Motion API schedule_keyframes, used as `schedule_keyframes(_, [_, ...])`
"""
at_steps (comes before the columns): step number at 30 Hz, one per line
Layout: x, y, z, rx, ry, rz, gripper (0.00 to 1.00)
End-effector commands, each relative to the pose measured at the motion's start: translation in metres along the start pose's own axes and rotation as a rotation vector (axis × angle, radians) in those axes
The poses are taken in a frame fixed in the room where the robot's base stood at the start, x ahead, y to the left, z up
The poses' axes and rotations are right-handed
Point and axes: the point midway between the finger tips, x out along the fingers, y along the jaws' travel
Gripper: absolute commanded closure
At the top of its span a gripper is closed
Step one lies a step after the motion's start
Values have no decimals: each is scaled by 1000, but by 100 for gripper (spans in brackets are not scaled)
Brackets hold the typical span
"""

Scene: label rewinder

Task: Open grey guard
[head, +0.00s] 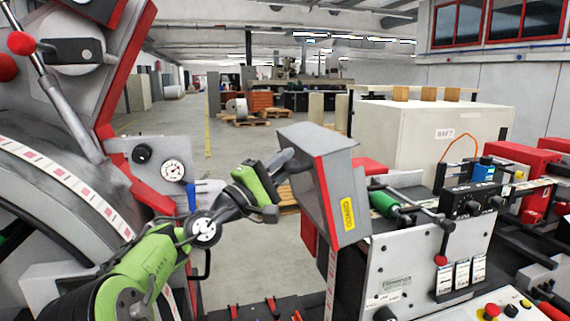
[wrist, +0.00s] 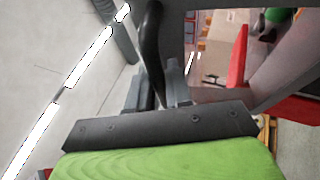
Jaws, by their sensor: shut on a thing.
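The grey guard (head: 312,150) is a box-like cover with a red edge strip and a yellow label, in the middle of the head view. It sits tilted at the upper left of the white machine housing. My gripper (head: 284,161) is at the guard's left side, reaching in from the lower left on my green arm. In the wrist view, my gripper (wrist: 158,88) has its grey fingers closed about a black curved handle (wrist: 150,45). The exact contact at the fingertips is partly hidden by the dark palm plate.
A large grey machine with a pressure gauge (head: 175,172) and a red-knobbed lever (head: 22,43) stands close at left. The white housing (head: 400,260) carries rollers and a control block at right. Open floor (head: 240,165) lies behind.

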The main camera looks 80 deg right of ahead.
Motion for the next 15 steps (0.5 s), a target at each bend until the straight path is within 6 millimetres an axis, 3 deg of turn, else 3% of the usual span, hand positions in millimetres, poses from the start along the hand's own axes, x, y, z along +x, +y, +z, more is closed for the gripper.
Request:
schedule_keyframes(5, [6,4,3,7,0,-20,100])
schedule_keyframes(15, [41,17,18,39,-4,-102,100])
